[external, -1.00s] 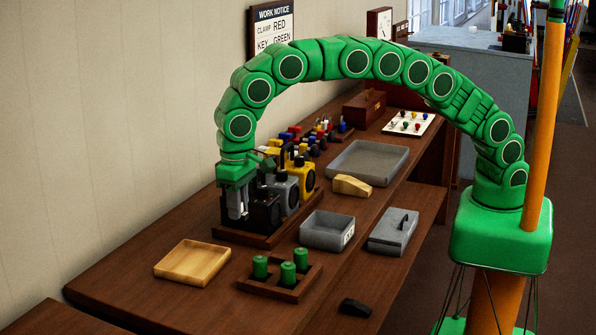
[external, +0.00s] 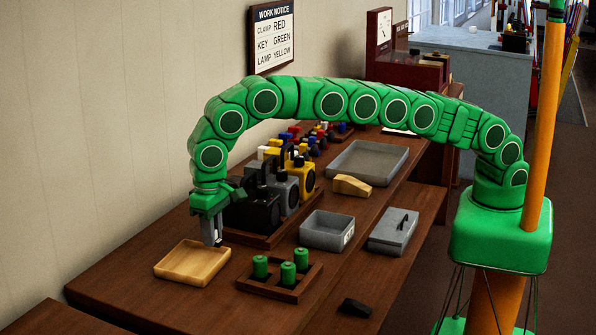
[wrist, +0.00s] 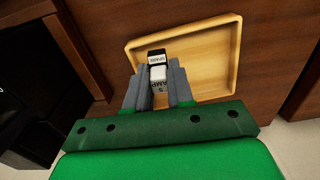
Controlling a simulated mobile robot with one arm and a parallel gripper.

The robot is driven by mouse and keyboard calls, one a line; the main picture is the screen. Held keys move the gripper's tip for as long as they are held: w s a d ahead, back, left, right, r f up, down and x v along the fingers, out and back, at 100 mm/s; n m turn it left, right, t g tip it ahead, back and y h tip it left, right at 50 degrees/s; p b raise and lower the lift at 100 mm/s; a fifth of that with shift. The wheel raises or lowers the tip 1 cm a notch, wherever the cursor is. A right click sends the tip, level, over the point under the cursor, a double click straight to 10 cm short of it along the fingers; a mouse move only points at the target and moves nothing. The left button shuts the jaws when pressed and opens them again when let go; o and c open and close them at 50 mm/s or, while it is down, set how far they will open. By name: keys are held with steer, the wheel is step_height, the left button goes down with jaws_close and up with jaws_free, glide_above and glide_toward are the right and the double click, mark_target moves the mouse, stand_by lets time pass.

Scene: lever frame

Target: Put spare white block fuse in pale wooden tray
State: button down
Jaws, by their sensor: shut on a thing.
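The spare white block fuse (wrist: 158,72) is a white block with dark bands and printed letters. It sits between the grey fingers of my gripper (wrist: 157,84) in the wrist view, and the gripper is shut on it. In the external view my gripper (external: 213,238) points down near the back right edge of the pale wooden tray (external: 178,277). In the wrist view the fuse overlaps the near left part of the tray (wrist: 205,62). The tray's visible floor is empty. The fuse's height above it is hard to tell.
A black boxy unit (external: 258,212) stands just right of my gripper, with grey (external: 284,188) and yellow (external: 303,178) ones behind. A rack of green cylinders (external: 280,283) is right of the tray. A grey bin (external: 326,230) stands further right. Table left of the tray is clear.

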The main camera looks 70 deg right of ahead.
mark_target(211, 262)
steer(key=shift+w+a+f, duration=0.15)
steer(key=shift+f, duration=0.15)
steer(key=shift+w+a+f, duration=0.1)
steer(key=shift+w+f, duration=0.05)
steer(key=shift+f, duration=0.15)
steer(key=shift+f, duration=1.5)
steer(key=shift+f, duration=0.1)
steer(key=c, duration=1)
jaws_free()
